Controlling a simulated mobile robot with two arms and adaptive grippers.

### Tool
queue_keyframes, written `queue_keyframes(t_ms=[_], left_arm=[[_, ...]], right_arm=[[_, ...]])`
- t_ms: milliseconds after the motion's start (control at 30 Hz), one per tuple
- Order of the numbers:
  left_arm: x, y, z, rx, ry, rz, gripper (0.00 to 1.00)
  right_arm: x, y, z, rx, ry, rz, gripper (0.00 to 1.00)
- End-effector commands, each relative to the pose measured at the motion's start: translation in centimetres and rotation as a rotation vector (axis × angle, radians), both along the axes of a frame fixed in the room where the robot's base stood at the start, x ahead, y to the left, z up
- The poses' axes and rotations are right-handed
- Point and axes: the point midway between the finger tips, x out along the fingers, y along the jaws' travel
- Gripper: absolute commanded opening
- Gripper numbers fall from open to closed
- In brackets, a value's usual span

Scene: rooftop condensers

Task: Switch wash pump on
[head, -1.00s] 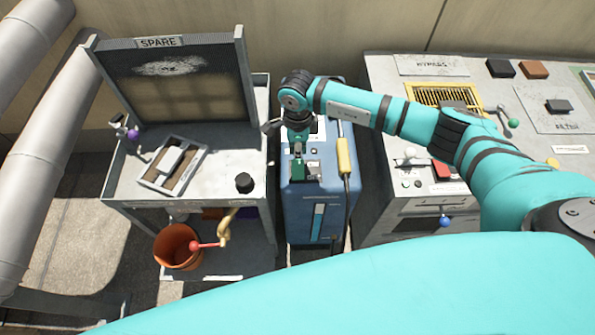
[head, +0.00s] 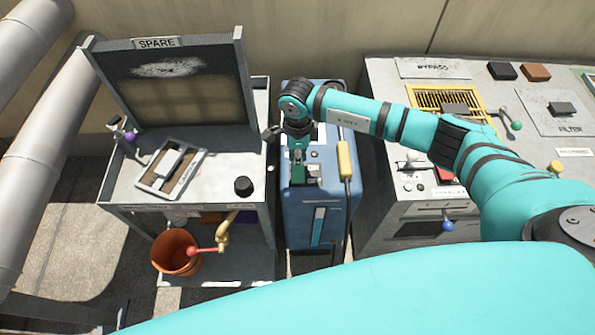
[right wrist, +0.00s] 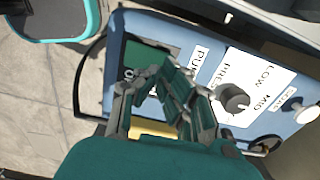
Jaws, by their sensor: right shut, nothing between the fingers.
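The blue wash unit (head: 323,215) stands upright between two grey benches in the head view. In the right wrist view its top face (right wrist: 180,33) carries a green plate (right wrist: 150,55) beside a label that starts "PU". A small metal switch part (right wrist: 128,74) shows on the plate, partly hidden by my fingers; its position cannot be told. A grey knob (right wrist: 233,98) sits by the pressure labels LOW and MID. My right gripper (head: 298,173) is shut and empty, pointing down over the plate; in the wrist view its fingers (right wrist: 178,88) are at or just above it. My left gripper is out of view.
A yellow-handled wand (head: 345,160) with a dark hose hangs on the unit's right side. The left bench (head: 215,165) holds a tray and a black knob, with an orange bucket (head: 172,258) below. The right bench (head: 385,85) has several levers and buttons near my arm.

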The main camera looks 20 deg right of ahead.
Motion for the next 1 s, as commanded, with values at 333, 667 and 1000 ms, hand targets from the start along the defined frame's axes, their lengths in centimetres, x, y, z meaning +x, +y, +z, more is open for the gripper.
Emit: queue_keyframes(t_ms=[333,667,1000], left_arm=[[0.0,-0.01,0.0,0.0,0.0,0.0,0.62],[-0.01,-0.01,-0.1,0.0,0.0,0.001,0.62],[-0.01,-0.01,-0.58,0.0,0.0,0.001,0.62]], right_arm=[[-0.01,0.0,-0.01,0.0,0.0,0.0,0.0],[-0.01,0.0,-0.12,0.0,0.0,0.0,0.0],[0.0,0.0,-0.64,0.0,0.0,0.0,0.0]])
